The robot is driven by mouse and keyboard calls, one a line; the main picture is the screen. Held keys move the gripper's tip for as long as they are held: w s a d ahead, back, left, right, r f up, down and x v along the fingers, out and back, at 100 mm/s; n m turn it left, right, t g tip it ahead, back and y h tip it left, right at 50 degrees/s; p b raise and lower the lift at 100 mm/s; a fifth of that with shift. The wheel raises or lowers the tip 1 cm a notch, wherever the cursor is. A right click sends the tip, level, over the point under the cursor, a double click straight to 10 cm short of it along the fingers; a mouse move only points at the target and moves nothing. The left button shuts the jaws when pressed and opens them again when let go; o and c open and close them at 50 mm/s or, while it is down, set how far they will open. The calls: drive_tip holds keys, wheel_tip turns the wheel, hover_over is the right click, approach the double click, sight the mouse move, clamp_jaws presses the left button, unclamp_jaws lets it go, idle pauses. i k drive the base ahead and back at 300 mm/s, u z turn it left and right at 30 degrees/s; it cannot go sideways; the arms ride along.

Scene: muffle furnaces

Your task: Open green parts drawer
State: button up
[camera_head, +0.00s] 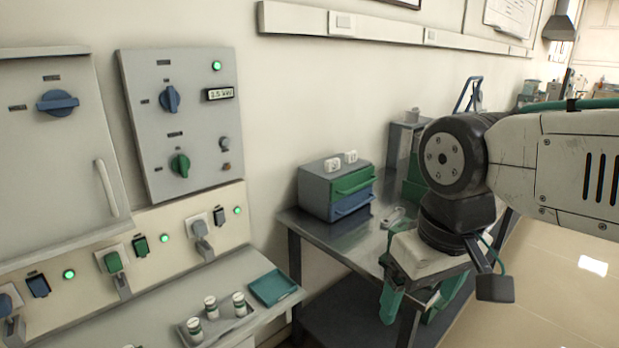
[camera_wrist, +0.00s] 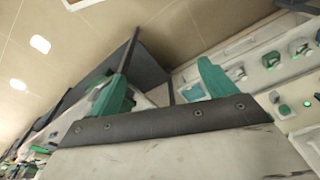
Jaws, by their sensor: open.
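The green parts drawer (camera_head: 352,181) is the upper drawer of a small grey cabinet (camera_head: 314,188). It looks shut and has a bar handle across its front. A blue drawer (camera_head: 351,205) lies directly below it. My gripper (camera_head: 408,300) is lower right of the cabinet, by the metal table's front edge, apart from the drawer. Its green fingers point down. In the wrist view my gripper (camera_wrist: 165,85) shows two green fingers spread wide with nothing held between them. The drawer cannot be made out in the wrist view.
Left are a control panel (camera_head: 182,120) and a bench with several small jars (camera_head: 211,306) and a teal tray (camera_head: 273,287). Open floor (camera_head: 560,290) lies right.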

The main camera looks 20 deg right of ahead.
sight(340, 188)
drive_tip(key=k, duration=0.55)
drive_tip(key=z, duration=0.65)
drive_tip(key=i, duration=1.45)
drive_tip(key=u, duration=0.25)
